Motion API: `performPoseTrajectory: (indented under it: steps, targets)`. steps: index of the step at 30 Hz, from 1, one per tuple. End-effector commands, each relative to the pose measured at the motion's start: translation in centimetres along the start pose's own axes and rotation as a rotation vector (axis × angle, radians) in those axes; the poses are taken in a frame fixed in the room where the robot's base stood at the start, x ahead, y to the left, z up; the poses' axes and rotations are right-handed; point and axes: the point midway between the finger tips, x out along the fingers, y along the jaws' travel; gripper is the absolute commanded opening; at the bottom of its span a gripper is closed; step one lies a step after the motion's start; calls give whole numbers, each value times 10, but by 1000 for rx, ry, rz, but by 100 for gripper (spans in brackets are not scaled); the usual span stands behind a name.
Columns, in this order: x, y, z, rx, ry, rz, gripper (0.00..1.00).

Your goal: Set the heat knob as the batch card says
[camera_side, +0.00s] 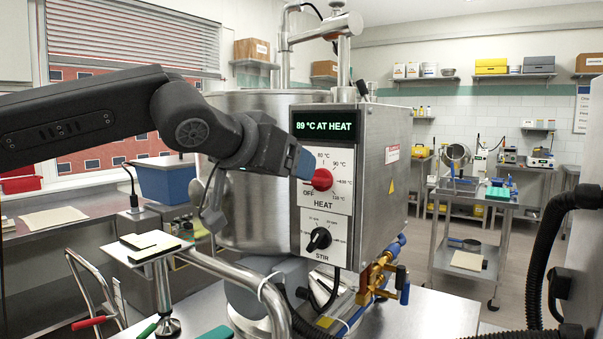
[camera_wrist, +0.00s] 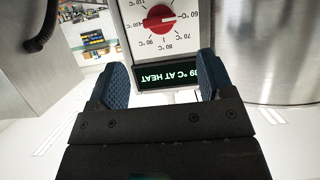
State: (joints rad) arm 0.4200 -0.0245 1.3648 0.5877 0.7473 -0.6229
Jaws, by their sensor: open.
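The red heat knob (camera_side: 322,179) sits on the control panel (camera_side: 310,205) of a steel machine. In the wrist view the knob (camera_wrist: 158,18) appears upside down with its dial, and its white mark seems to point at the 60 °C label. A green display (camera_side: 325,124) reads "89 °C AT HEAT"; it also shows inverted in the wrist view (camera_wrist: 168,76). My gripper (camera_side: 305,164) is close to the panel at the knob's upper left. In the wrist view my gripper (camera_wrist: 162,66) is open, with nothing between its blue fingers. I cannot make out a readable batch card.
A black STIR knob (camera_side: 319,238) is below the heat knob. The large steel kettle (camera_side: 255,215) stands to the panel's left. Brass and blue valves (camera_side: 380,275) stick out at the lower right. A small stand with pads (camera_side: 150,246) is at front left.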

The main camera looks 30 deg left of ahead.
Motion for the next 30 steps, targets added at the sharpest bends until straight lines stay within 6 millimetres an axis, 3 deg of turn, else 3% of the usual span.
performPoseTrajectory:
  steps: [3,9,26,30]
  targets:
    - [-22,1,0,-1,1,3,74]
    - [-39,0,0,0,-1,0,74]
    - [-41,0,0,-1,-1,-1,74]
    - [-42,-9,11,6,-29,-10,74]
